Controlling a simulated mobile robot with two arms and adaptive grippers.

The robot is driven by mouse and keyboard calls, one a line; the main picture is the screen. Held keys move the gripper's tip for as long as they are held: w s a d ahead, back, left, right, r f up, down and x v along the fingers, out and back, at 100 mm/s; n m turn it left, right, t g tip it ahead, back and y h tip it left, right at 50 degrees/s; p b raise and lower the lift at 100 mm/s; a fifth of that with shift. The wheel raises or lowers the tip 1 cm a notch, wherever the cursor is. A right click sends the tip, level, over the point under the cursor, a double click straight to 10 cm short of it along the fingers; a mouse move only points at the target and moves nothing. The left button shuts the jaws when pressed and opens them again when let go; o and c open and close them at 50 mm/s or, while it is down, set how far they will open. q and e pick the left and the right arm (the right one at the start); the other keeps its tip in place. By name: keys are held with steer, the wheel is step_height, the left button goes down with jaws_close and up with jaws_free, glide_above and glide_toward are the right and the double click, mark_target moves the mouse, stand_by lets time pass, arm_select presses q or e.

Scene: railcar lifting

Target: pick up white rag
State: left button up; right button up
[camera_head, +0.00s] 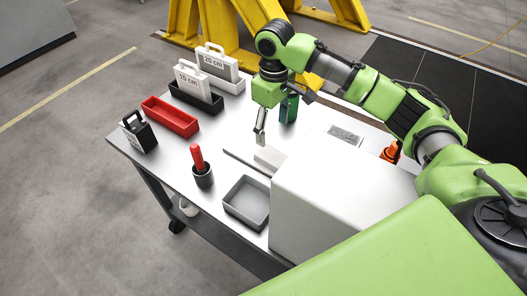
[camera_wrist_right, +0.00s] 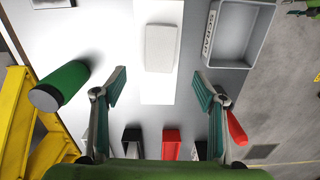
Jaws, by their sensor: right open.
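The white rag (camera_head: 270,157) looks like a small folded block lying on the light table, on a white strip. It also shows in the right wrist view (camera_wrist_right: 160,47), at the upper middle. My right gripper (camera_head: 260,138) hangs just above and slightly left of the rag in the head view. In the right wrist view my right gripper (camera_wrist_right: 158,85) has its two fingers spread wide with nothing between them. The rag appears beyond the fingertips and is not touched. My left gripper is not in view.
A grey tray (camera_head: 247,203), a dark cup (camera_head: 203,178) with a red handle, a red bin (camera_head: 170,117) and a black bin (camera_head: 196,97) stand on the table. A green cylinder (camera_wrist_right: 60,85) stands beside the right gripper. A large white boxy shape (camera_head: 340,195) hides part of the table.

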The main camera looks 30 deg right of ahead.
glide_above(273, 156)
step_height(273, 156, down, 6)
steer(key=shift+r+p, duration=0.1)
steer(key=shift+p, duration=0.35)
steer(key=shift+w+a+f, duration=0.1)
steer(key=shift+w+f, duration=0.1)
steer(key=shift+f, duration=0.05)
steer(key=f, duration=0.1)
steer(key=f+p, duration=0.2)
steer(key=f, duration=0.1)
steer(key=shift+s, duration=0.3)
steer(key=shift+w+f, duration=0.1)
steer(key=shift+f, duration=0.5)
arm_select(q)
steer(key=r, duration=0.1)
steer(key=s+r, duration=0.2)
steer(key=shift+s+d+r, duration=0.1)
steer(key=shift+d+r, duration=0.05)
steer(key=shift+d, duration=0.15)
arm_select(e)
steer(key=c, duration=1.2)
